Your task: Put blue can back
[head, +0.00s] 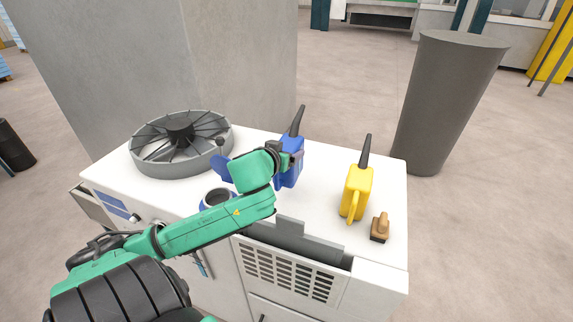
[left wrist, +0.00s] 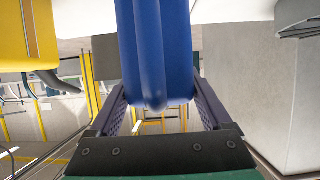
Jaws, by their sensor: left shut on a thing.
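The blue can (head: 290,174), with a dark upright spout, is at the middle back of the white cabinet top in the head view. My left gripper (head: 296,158) is shut on it. In the left wrist view the blue can (left wrist: 155,50) fills the space between the two dark fingers (left wrist: 158,118). My arm's wrist hides part of the can in the head view, and I cannot tell whether its base touches the top. My right gripper is not in view.
A grey fan wheel (head: 180,143) lies at the left. A blue-rimmed round item (head: 217,198) is behind my forearm. A grey pillar (head: 240,60) stands behind. Some top between the cans is clear.

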